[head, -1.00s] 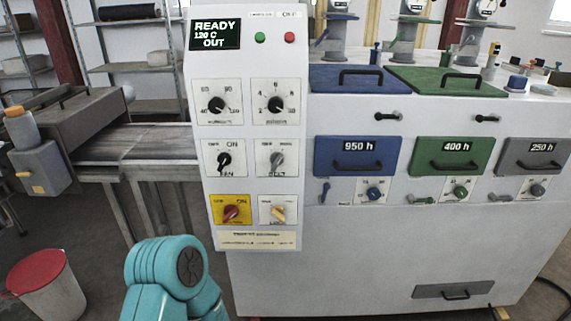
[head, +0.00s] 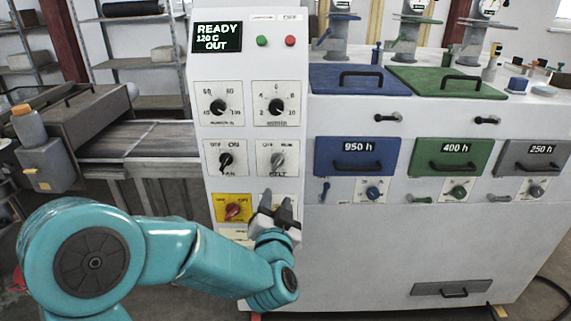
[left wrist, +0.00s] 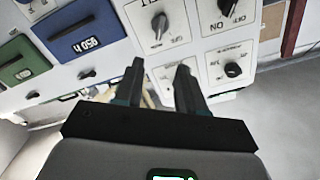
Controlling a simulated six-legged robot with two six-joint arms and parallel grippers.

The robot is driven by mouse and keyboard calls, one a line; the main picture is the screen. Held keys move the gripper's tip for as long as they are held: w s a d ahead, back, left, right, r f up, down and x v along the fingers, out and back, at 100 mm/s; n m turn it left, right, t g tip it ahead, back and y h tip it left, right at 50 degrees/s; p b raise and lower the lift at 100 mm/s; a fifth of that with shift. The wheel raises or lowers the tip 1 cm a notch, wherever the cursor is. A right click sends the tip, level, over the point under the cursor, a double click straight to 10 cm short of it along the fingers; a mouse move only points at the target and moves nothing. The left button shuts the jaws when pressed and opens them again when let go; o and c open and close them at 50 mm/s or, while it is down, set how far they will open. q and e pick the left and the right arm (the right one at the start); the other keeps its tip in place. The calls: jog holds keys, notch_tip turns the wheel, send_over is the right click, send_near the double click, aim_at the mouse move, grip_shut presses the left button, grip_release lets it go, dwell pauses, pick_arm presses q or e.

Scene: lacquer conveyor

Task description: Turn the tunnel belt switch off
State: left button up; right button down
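The belt switch (head: 277,158) is a grey rotary knob on a white plate marked BELT, right of the black FAN knob (head: 226,160). Its pointer seems to lean toward the right-hand label, but the small lettering is hard to read. In the left wrist view the belt switch (left wrist: 158,25) appears upside down, beyond the fingertips. My left gripper (head: 279,202) is just below the belt plate, with its fingers pointing up and partly covering the lower right knob plate. Its fingers (left wrist: 160,76) are apart with no grip on the switch. My right gripper is not in view.
A red switch on a yellow plate (head: 232,210) is close left of the gripper. Blue (head: 357,156) and green (head: 452,156) drawers with small knobs are to the right. A conveyor (head: 140,140) is at left.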

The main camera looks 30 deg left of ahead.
aim_at(279, 163)
pick_arm(q)
jog(key=p+x, duration=0.4)
jog(key=x, duration=1.1)
jog(key=shift+w, duration=0.35)
jog(key=shift+w+a, duration=0.15)
jog(key=shift+a, duration=0.15)
jog(key=shift+w, duration=0.1)
grip_shut()
